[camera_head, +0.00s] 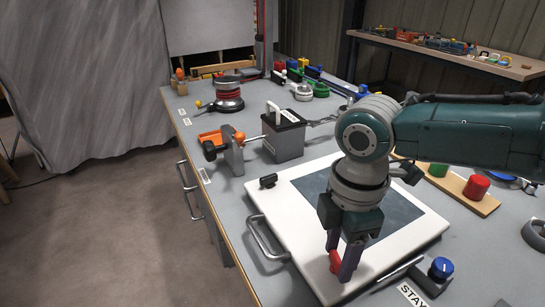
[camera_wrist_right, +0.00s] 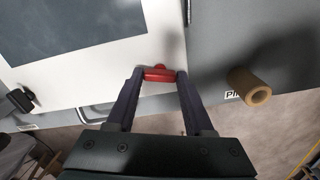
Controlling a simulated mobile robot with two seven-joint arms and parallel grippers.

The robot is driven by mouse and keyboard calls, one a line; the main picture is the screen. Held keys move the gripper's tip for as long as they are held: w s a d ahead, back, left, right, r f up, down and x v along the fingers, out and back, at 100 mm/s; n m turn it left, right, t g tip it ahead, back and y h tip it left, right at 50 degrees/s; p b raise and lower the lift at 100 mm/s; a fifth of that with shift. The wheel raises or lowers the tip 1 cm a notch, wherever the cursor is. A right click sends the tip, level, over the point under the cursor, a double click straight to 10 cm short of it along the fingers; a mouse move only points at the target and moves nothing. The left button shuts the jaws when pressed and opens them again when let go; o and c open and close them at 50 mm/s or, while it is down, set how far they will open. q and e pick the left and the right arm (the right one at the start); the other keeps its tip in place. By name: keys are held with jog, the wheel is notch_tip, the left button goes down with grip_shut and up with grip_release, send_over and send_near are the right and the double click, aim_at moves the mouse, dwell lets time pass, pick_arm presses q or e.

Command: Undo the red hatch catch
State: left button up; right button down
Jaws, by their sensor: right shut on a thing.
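The red hatch catch (camera_head: 335,262) sits at the near edge of a white hatch (camera_head: 290,215) with a dark grey window. My right gripper (camera_head: 342,270) points down over that edge and is shut on the catch. In the right wrist view, the red catch (camera_wrist_right: 160,74) spans between the two fingertips, with a small knob on its far side. A black catch (camera_head: 268,181) sits at the hatch's far left corner and also shows in the wrist view (camera_wrist_right: 21,100). My left gripper is out of view.
A metal handle (camera_head: 264,240) is on the left edge. A blue-topped knob (camera_head: 439,269) with a STAY label stands right of my gripper. A board with red (camera_head: 476,187) and green cylinders lies behind. A grey box (camera_head: 284,137) stands beyond the hatch. A wooden peg (camera_wrist_right: 248,86) shows in the wrist view.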

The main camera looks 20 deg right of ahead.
aim_at(338, 259)
jog(key=shift+a+n, duration=0.1)
jog(key=shift+n, duration=1.5)
jog(key=shift+c, duration=1.4)
grip_release()
notch_tip(338, 259, up, 10)
jog(key=p, duration=0.2)
